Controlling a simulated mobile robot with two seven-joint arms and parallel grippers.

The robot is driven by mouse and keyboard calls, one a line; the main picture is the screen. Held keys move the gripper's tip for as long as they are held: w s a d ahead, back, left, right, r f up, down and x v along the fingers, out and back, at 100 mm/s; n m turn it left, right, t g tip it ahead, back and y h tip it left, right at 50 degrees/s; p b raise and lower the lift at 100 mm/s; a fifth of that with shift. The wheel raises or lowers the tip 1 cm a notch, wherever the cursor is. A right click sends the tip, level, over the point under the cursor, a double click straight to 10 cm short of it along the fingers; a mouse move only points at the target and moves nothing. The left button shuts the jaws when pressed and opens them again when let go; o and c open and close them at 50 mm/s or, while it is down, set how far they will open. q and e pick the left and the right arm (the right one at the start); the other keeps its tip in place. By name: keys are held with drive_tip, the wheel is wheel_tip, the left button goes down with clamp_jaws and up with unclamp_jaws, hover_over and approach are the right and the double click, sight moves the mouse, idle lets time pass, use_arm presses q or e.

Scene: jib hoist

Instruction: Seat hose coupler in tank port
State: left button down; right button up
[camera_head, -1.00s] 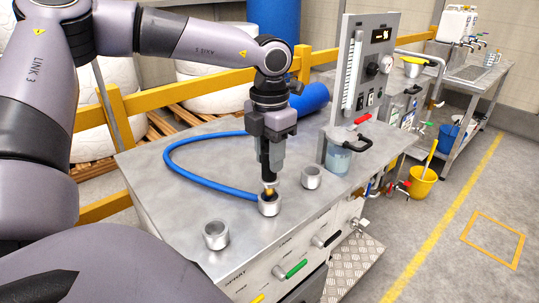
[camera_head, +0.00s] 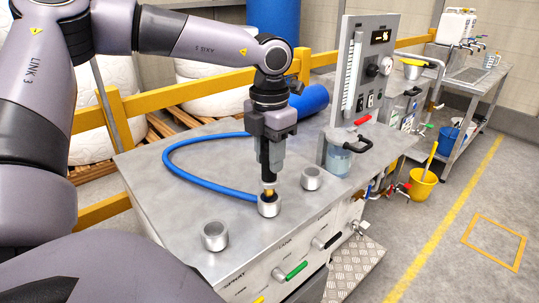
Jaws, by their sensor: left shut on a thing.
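My left gripper (camera_head: 268,182) points straight down over the bench and is shut on the brass hose coupler (camera_head: 269,193). The coupler is at the mouth of the middle grey tank port (camera_head: 269,208); its lower end is hidden by the port's rim, so I cannot tell how deep it sits. The blue hose (camera_head: 176,150) curves over the bench top from behind the gripper and ends near the coupler. Two other open ports stand on the bench, one at front left (camera_head: 214,236) and one at right (camera_head: 311,179). My right gripper is not in view.
A grey gauge panel (camera_head: 355,70) and a clear jar (camera_head: 338,158) stand at the bench's right. A blue cylinder (camera_head: 310,98) and yellow rail (camera_head: 200,81) lie behind. Handles (camera_head: 290,271) stick out from the front face. The left bench top (camera_head: 165,206) is clear.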

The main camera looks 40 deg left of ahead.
use_arm(q)
drive_tip(key=shift+f, duration=0.1)
drive_tip(key=shift+f+b, duration=1.9)
drive_tip(key=shift+b, duration=0.1)
drive_tip(key=c, duration=0.7)
unclamp_jaws()
drive_tip(key=shift+r, duration=0.15)
wheel_tip(320, 180, up, 7)
drive_tip(key=shift+f, duration=0.2)
drive_tip(key=shift+r, duration=0.3)
